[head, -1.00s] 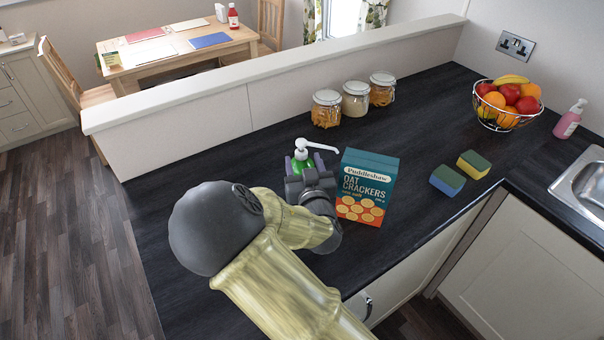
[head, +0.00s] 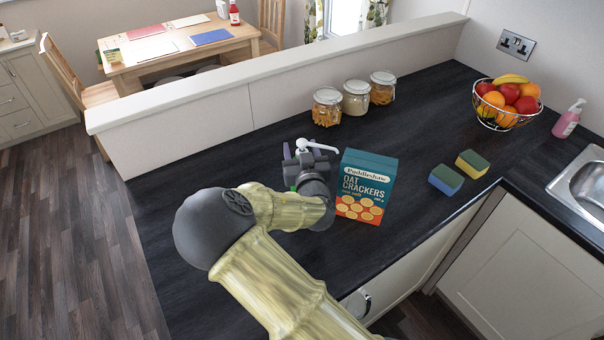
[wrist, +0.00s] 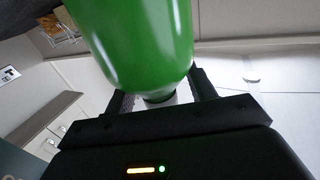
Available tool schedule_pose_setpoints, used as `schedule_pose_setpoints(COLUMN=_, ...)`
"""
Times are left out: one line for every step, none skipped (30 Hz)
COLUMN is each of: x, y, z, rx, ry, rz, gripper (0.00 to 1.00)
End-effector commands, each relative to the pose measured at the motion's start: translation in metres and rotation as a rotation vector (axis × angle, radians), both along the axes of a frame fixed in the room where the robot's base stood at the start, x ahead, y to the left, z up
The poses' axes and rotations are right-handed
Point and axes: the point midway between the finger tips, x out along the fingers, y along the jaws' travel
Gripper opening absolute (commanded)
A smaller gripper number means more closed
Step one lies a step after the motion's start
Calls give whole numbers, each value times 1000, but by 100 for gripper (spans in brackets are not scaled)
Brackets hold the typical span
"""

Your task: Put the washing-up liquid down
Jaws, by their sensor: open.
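The washing-up liquid is a green bottle with a white pump top (head: 304,144), standing on the dark worktop left of the cracker box. My gripper (head: 304,156) is at the bottle's upper part, just under the pump, and hides most of the green body in the head view. In the wrist view the green bottle (wrist: 145,45) fills the upper middle, and its narrow neck lies between my spread fingers. My gripper is open. Whether a finger touches the bottle cannot be told.
The oat crackers box (head: 366,187) stands close on the right of my gripper. Several glass jars (head: 355,98) stand behind, near the low partition. Two sponges (head: 446,180), a fruit bowl (head: 507,103) and a pink soap bottle (head: 569,119) are further right. The worktop on the left is clear.

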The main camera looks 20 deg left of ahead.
Motion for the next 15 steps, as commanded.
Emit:
schedule_pose_setpoints(x=0, y=0, z=0, rx=0, ry=0, rz=1, gripper=55)
schedule_pose_setpoints(x=0, y=0, z=0, rx=0, ry=0, rz=1, gripper=55)
schedule_pose_setpoints(x=0, y=0, z=0, rx=0, ry=0, rz=1, gripper=55)
schedule_pose_setpoints(x=0, y=0, z=0, rx=0, ry=0, rz=1, gripper=55)
schedule_pose_setpoints(x=0, y=0, z=0, rx=0, ry=0, rz=1, gripper=55)
schedule_pose_setpoints(x=0, y=0, z=0, rx=0, ry=0, rz=1, gripper=55)
schedule_pose_setpoints(x=0, y=0, z=0, rx=0, ry=0, rz=1, gripper=55)
schedule_pose_setpoints(x=0, y=0, z=0, rx=0, ry=0, rz=1, gripper=55)
schedule_pose_setpoints(x=0, y=0, z=0, rx=0, ry=0, rz=1, gripper=55)
schedule_pose_setpoints(x=0, y=0, z=0, rx=0, ry=0, rz=1, gripper=51)
schedule_pose_setpoints(x=0, y=0, z=0, rx=0, ry=0, rz=1, gripper=45)
schedule_pose_setpoints(x=-1, y=0, z=0, rx=0, ry=0, rz=1, gripper=38)
schedule_pose_setpoints(x=0, y=0, z=0, rx=0, ry=0, rz=1, gripper=32)
schedule_pose_setpoints(x=0, y=0, z=0, rx=0, ry=0, rz=1, gripper=26)
schedule_pose_setpoints(x=0, y=0, z=0, rx=0, ry=0, rz=1, gripper=18)
